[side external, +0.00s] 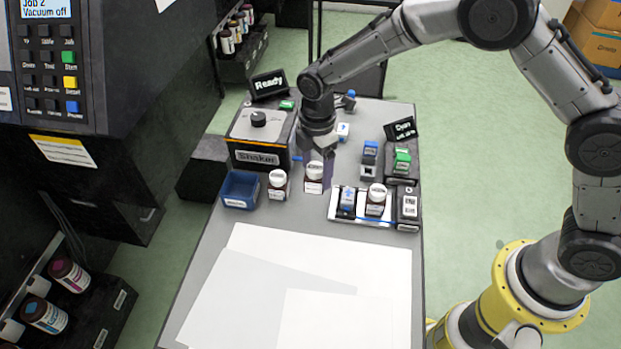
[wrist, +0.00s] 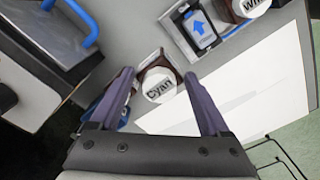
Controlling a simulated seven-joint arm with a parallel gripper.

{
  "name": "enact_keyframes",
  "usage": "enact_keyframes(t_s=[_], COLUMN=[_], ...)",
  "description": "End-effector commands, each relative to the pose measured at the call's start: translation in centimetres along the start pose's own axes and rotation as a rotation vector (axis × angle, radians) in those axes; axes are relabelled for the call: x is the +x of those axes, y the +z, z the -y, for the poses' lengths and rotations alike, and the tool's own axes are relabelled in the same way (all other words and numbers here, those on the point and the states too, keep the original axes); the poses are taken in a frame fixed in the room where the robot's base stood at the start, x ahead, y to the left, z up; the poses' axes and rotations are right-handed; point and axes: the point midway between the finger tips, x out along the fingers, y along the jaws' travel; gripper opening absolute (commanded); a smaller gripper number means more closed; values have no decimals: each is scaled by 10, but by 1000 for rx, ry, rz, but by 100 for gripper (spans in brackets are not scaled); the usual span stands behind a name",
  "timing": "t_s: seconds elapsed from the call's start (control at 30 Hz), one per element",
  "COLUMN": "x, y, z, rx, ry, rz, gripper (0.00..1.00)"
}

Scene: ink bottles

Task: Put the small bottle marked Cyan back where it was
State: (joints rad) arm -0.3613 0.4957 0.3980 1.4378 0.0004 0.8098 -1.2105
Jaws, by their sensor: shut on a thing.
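The small brown bottle with a round white cap marked Cyan (wrist: 159,86) is between my gripper's (wrist: 160,74) two purple fingers in the wrist view. My gripper (side external: 322,168) is shut on it. In the side view the held bottle (side external: 314,178) is upright in front of the shaker's right side. I cannot tell whether its base touches the table. A second small white-capped brown bottle (side external: 277,185) stands to its left; its label is too small to read.
A white tray (side external: 340,212) to the right holds a blue-arrow item and a white-capped bottle (side external: 376,199). The shaker (side external: 258,135) stands behind, a blue bin (side external: 240,190) at left. A small sign (side external: 402,129) reads Cyan. White sheets (side external: 300,280) cover the table's front.

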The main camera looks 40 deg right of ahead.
Motion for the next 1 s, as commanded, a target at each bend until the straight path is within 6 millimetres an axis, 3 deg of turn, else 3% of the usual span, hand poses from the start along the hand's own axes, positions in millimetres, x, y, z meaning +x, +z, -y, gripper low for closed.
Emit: enact_keyframes(t_s=[0.27,0.53,0.93,0.97,1.0], x=[15,48,52,52,52], y=[-5,-6,-6,-6,-6], z=[-13,-15,-15,-15,-15], rx=[0,0,0,0,0], ry=[1,0,0,0,0], rz=[0,0,0,0,0], gripper=[24,24,24,85,93])
